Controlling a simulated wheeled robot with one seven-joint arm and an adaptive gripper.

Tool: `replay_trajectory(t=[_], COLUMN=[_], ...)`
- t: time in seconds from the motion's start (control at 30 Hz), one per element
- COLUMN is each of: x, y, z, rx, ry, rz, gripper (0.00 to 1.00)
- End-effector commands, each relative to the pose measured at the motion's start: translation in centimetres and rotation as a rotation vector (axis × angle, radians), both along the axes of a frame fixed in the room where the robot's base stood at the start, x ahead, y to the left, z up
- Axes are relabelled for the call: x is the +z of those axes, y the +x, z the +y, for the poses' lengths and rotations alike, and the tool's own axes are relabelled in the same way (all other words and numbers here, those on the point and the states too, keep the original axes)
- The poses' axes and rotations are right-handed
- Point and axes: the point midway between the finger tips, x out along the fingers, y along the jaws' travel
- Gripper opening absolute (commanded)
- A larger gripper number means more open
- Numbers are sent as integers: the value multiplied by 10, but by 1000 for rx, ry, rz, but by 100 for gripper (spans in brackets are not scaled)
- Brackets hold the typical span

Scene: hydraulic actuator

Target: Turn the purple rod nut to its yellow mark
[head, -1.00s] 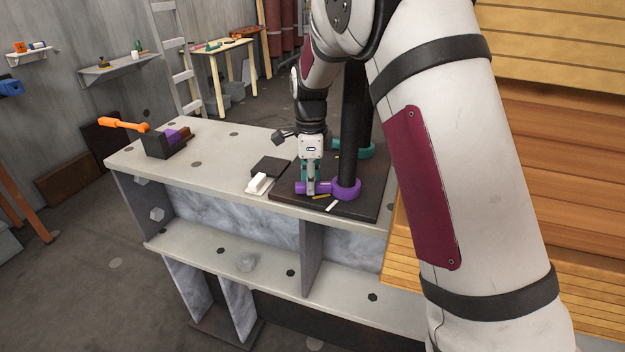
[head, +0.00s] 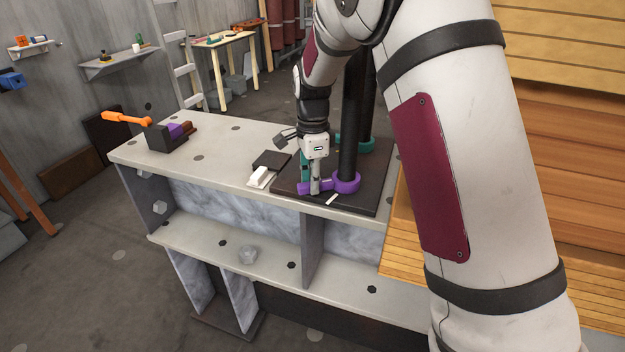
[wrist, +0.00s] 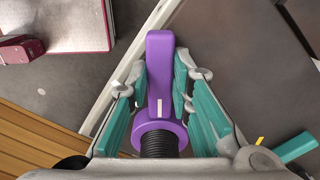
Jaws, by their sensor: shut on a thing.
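The purple rod nut (head: 346,181) sits around a black rod (head: 348,130) on a dark base plate. Its handle points left and slightly towards the front. My gripper (head: 315,186) is shut on this handle. In the wrist view the teal finger pads of my gripper (wrist: 160,78) lie on both sides of the nut's handle (wrist: 160,50). A white line (wrist: 159,108) shows on top of the nut. Its yellow mark is not visible now, perhaps covered by the handle or fingers. A small yellow mark (wrist: 260,141) lies beside a teal bar (wrist: 295,147).
A teal nut (head: 365,146) surrounds a second rod behind. A black and white block (head: 262,174) stands left of the plate. A dark block with an orange lever (head: 127,118) is at the bench's far left. The bench top (head: 225,150) between them is clear.

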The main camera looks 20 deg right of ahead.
Motion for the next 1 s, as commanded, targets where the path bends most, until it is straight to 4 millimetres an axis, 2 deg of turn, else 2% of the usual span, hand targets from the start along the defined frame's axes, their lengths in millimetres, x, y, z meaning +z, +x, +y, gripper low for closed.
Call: replay_trajectory(t=[0.03,0.1,0.4,0.53,0.67,1.0], x=[1,1,1,10,30,97], y=[0,0,0,1,1,1], z=[0,0,0,0,1,0], rx=[-1,-1,-1,-1,0,-1], ry=[1,1,0,0,1,0], rz=[-1,-1,-1,-4,-5,-4], gripper=[26,40,40,40,40,40])
